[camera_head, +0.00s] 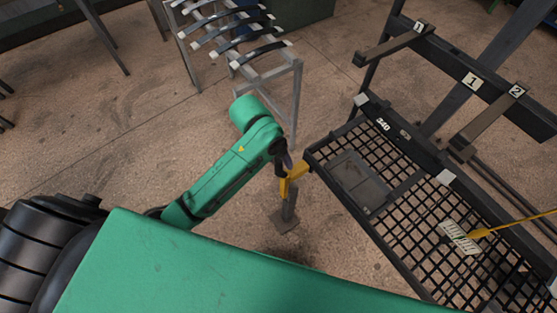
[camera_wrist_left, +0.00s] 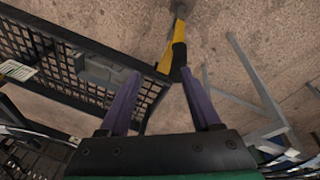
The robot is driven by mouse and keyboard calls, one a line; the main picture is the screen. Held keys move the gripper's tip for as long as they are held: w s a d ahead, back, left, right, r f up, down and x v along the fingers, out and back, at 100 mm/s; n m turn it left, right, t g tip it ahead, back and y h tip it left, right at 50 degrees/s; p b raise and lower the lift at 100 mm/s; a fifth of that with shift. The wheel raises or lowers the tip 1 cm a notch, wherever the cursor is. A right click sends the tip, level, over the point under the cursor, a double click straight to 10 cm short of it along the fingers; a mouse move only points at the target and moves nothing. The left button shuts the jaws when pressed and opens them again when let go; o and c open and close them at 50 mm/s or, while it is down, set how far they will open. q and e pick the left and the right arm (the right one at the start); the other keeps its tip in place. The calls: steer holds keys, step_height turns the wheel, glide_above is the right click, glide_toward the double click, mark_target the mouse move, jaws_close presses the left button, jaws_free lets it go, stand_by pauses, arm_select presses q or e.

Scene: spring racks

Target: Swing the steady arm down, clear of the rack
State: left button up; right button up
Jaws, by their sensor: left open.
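The steady arm (camera_head: 293,180) is a yellow bar at the near left corner of the black mesh rack (camera_head: 335,147). In the left wrist view the steady arm (camera_wrist_left: 170,50) shows yellow with a black part, beside the rack's edge (camera_wrist_left: 80,40). My left gripper (camera_head: 283,163) is at the steady arm, partly hidden by its own wrist. In the left wrist view its two purple fingers (camera_wrist_left: 160,74) are apart, with the yellow bar's lower end showing between their tips. I cannot tell whether they touch. My right gripper is out of view.
A grey metal stand (camera_head: 297,90) with curved dark strips is behind my left arm. A dark frame (camera_head: 440,50) with numbered brackets rises behind the rack. A white tag (camera_head: 459,237) lies on the mesh at a yellow rod (camera_head: 515,222). Bare floor (camera_head: 120,140) is free at left.

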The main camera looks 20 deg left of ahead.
mark_target(278, 167)
arm_select(q)
steer(key=w+r+g+y, duration=0.1)
steer(key=w+r+y, duration=0.1)
steer(key=w+r, duration=0.1)
steer(key=shift+w+a+r+n, duration=0.15)
steer(key=shift+a+n, duration=0.05)
steer(key=shift+n, duration=0.2)
steer(key=shift+a+r+g, duration=0.15)
steer(key=shift+a+g, duration=0.05)
steer(key=shift+g, duration=0.1)
step_height(278, 167, down, 14)
steer(key=shift+f, duration=0.25)
steer(key=shift+c, duration=0.2)
jaws_close()
stand_by(0.6)
